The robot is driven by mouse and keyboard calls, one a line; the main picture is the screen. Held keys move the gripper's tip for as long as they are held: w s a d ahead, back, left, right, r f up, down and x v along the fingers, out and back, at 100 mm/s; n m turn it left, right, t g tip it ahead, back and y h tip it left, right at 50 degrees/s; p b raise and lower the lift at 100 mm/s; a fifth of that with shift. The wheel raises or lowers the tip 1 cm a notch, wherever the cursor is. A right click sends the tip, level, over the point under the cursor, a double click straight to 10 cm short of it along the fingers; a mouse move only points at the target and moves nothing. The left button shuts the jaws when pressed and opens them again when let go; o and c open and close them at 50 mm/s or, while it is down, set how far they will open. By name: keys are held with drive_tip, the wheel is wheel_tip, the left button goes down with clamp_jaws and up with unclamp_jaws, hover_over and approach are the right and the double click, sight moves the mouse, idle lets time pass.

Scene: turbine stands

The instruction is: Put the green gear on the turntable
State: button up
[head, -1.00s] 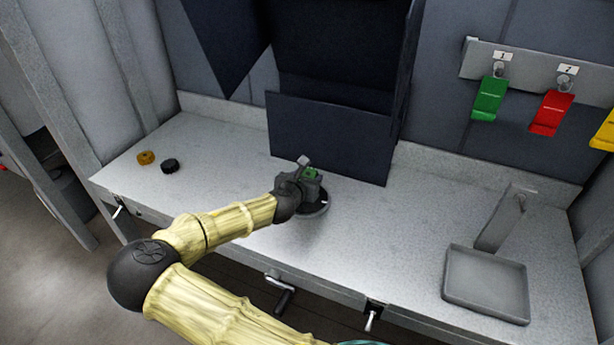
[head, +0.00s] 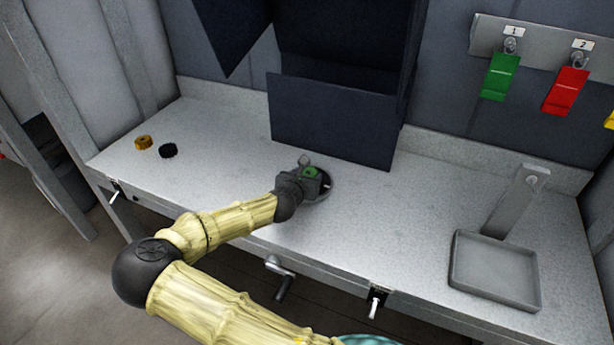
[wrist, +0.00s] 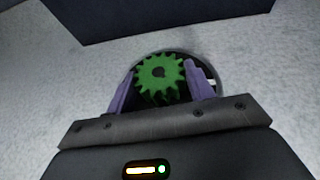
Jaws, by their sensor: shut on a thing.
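The green gear (wrist: 160,74) is held between the two purple fingers of my gripper (wrist: 160,88) in the wrist view. In the head view the green gear (head: 310,171) shows as a small green patch at the end of my gripper (head: 308,176). The round dark turntable (head: 325,186) lies on the bench right beneath and behind the gripper, and the gripper hides much of it. Its rim also shows in the wrist view (wrist: 208,72), behind the gear. I cannot tell whether the gear touches the turntable.
A dark blue panel (head: 330,122) stands just behind the turntable. An orange gear (head: 143,142) and a black gear (head: 168,150) lie at the bench's left. A grey tray (head: 495,270) is at the right. Green (head: 499,78) and red (head: 566,92) tags hang on the wall.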

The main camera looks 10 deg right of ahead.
drive_tip(key=shift+f, duration=0.25)
drive_tip(key=o, duration=1.6)
drive_tip(key=shift+o, duration=0.2)
drive_tip(key=shift+p+v, duration=1.65)
drive_tip(key=shift+v, duration=1.95)
